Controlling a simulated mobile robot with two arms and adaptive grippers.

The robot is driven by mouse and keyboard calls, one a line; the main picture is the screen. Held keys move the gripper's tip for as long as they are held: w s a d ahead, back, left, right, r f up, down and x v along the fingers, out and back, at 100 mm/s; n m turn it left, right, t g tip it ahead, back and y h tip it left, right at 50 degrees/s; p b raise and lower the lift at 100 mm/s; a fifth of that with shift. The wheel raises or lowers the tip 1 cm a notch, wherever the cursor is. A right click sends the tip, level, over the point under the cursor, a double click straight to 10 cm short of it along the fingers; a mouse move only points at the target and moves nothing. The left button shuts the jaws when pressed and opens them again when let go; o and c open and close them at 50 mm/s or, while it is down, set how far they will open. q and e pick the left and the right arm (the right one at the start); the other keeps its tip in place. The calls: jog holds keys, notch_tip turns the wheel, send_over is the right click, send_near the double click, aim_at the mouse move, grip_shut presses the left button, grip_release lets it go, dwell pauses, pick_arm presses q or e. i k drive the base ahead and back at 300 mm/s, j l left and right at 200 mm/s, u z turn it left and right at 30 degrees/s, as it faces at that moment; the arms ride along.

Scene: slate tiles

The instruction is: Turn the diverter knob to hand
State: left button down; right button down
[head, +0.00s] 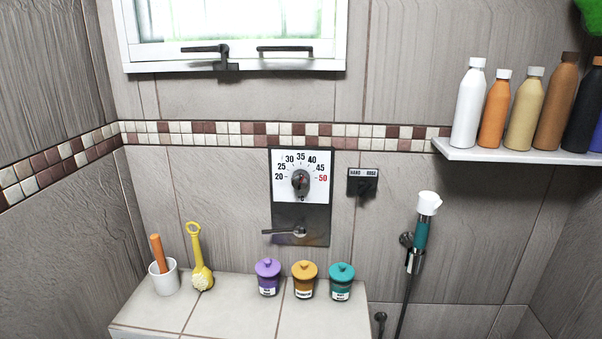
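The diverter (363,183) is a small dark plate on the tiled wall, right of the thermostat panel. Its pale label strip seems to read HAND on the left and ROSE on the right. A dark knob sits below the strip; it is too small and dark to tell which word it points to. The hand shower (421,232), with a white head and teal handle, sits in a chrome wall holder to the right, its hose hanging down. Neither of my grippers is in view.
The thermostat panel (301,178) has a numbered dial and a lever below. A tiled ledge (155,310) holds a white cup (164,278), a yellow brush (201,262) and three lidded jars (304,280). A white shelf (500,155) with several bottles juts out at right.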

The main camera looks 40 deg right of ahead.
aim_at(363, 186)
jog(key=z, duration=1.75)
